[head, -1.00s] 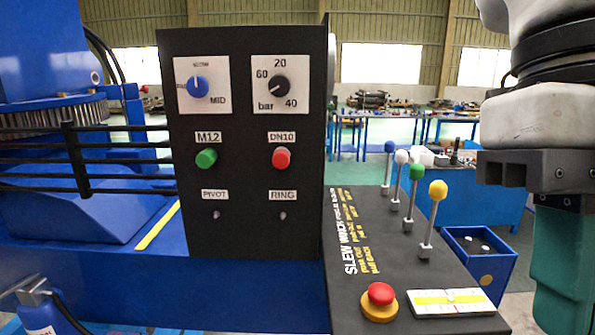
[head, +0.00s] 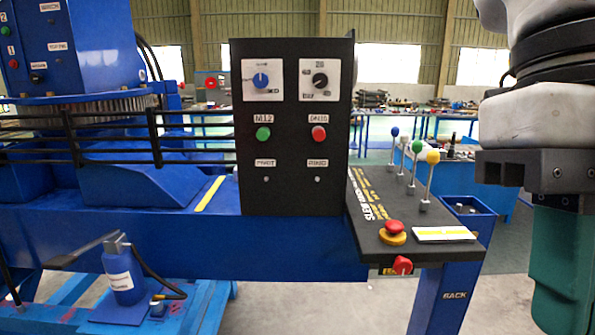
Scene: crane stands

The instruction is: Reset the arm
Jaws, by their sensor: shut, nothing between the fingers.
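My arm hangs down along the right edge of the head view. Its white and black links end in a dark grey block, with my teal gripper (head: 562,268) below it. The gripper is shut and holds nothing that I can see; its lower end is cut off by the frame. It is to the right of the crane's lever console (head: 362,212) and apart from it in the picture.
A black panel (head: 294,190) with knobs and buttons stands left of several ball-topped levers. A red stop button (head: 395,227) sits at the console's front. A blue jack (head: 122,275) stands lower left. Grey floor lies clear in front.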

